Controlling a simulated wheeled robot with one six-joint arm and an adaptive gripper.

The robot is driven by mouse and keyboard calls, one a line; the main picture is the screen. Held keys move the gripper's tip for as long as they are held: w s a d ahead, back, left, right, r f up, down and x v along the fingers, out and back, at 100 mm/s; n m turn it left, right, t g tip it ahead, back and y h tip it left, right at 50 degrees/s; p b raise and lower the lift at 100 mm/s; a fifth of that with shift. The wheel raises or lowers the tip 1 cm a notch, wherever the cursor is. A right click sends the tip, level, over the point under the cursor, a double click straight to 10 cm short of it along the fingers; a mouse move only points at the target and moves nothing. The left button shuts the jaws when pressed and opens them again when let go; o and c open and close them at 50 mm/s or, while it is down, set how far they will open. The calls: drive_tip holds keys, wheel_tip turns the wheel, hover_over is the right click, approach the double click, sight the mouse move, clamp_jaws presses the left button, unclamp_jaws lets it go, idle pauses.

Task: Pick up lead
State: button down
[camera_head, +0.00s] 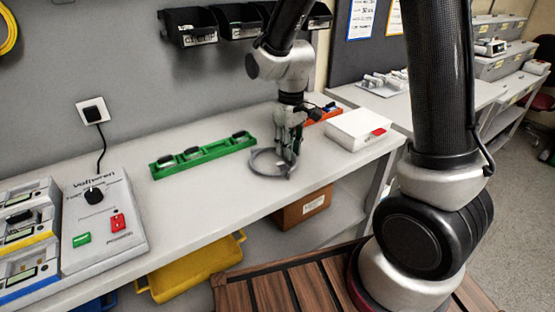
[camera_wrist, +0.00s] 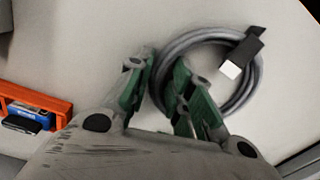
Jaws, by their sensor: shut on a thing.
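The lead (camera_head: 264,164) is a grey coiled cable lying on the white table, near its front edge. In the wrist view the coiled lead (camera_wrist: 251,92) shows as a ring with a black and white plug on its right side. My gripper (camera_head: 288,160) points down at the coil. In the wrist view the green-padded fingers of my gripper (camera_wrist: 172,85) are closed around the left side of the ring. The cable between the fingers is partly hidden. I cannot tell whether the coil is lifted off the table.
A green rack (camera_head: 203,155) stands left of my gripper, and an orange rack (camera_wrist: 35,104) is close by. A white box (camera_head: 360,129) is to the right. Black bins (camera_head: 190,25) hang above.

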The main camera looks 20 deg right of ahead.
wheel_tip(320, 180, up, 10)
idle(0.5)
idle(0.6)
